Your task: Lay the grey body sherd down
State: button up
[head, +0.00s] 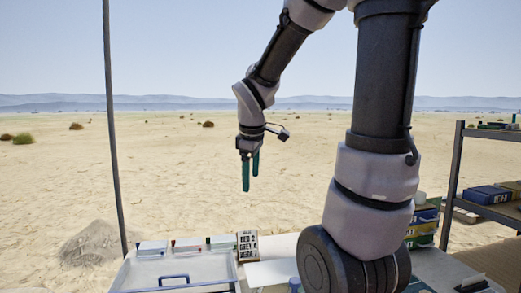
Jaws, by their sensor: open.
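My gripper (250,181) hangs in the air with its teal fingers pointing down, above the back of the table (434,267). It is open and nothing shows between its fingers. I cannot make out the grey body sherd anywhere in the head view. My own arm hides part of the table at the centre right, and the near part of the table is outside the picture.
A white tray with a blue handle (174,277) lies at the table's left. Several small boxes (187,245) and a lettered sign (247,246) stand behind it. A shelf (450,190) is at the right, and a thin pole (110,120) at the left.

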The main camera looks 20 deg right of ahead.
jog(key=s+a+r+m+t+y, duration=0.2)
jog(key=s+r+m+t+y, duration=0.1)
jog(key=s+r+m, duration=0.6)
jog(key=shift+s+m, duration=1.3)
jog(key=shift+m, duration=1.1)
